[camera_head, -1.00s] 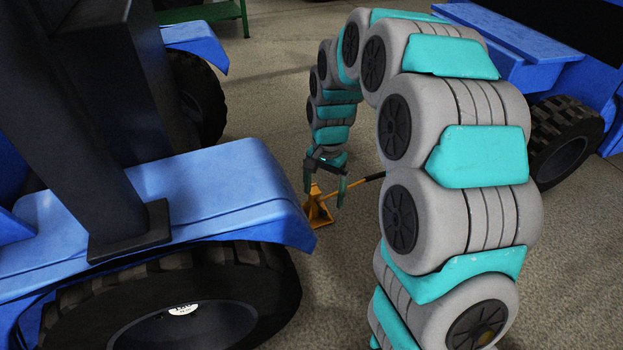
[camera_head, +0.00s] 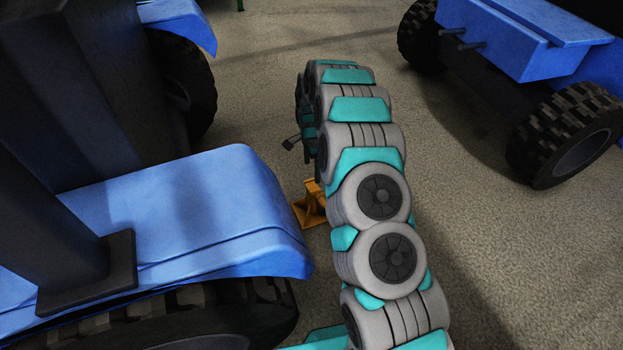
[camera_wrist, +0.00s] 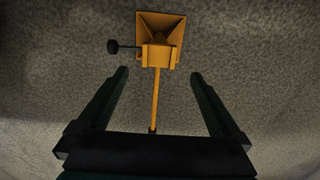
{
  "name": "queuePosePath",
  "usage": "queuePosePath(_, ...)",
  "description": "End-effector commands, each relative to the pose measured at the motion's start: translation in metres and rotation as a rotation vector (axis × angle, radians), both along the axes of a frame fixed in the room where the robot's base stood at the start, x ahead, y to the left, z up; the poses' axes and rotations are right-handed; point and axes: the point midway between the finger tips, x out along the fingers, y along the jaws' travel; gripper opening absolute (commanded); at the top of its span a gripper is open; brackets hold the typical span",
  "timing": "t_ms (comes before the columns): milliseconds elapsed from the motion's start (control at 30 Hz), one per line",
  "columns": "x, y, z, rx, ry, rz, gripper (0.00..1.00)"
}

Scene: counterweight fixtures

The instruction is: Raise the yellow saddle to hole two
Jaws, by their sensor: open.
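The yellow stand (camera_head: 310,207) is on the floor just past the blue fender's corner, partly covered by my arm. In the wrist view it has a flared square base (camera_wrist: 160,22), a blocky upper part that may be the saddle (camera_wrist: 158,54), and a black knob (camera_wrist: 113,47) on its left. A thin yellow bar (camera_wrist: 155,100) runs from it toward my gripper. My gripper (camera_wrist: 159,75) is open, its two dark fingers on either side of the bar, with nothing visibly gripped. No holes can be made out.
A blue fender (camera_head: 215,205) with a black tyre (camera_head: 200,320) under it stands close on the left. Another blue vehicle (camera_head: 515,45) with black wheels is at upper right. Bare floor (camera_head: 460,200) lies between it and my arm.

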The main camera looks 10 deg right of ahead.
Motion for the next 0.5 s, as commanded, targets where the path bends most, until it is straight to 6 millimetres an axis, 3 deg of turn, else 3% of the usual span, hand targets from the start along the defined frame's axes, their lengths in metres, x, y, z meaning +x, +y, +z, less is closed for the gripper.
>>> queuePosePath(167,-0.001,0.000,-0.012,0.000,0.004,0.000,1.00)
queuePosePath(500,-0.001,0.000,-0.062,-0.001,0.004,0.002,1.00)
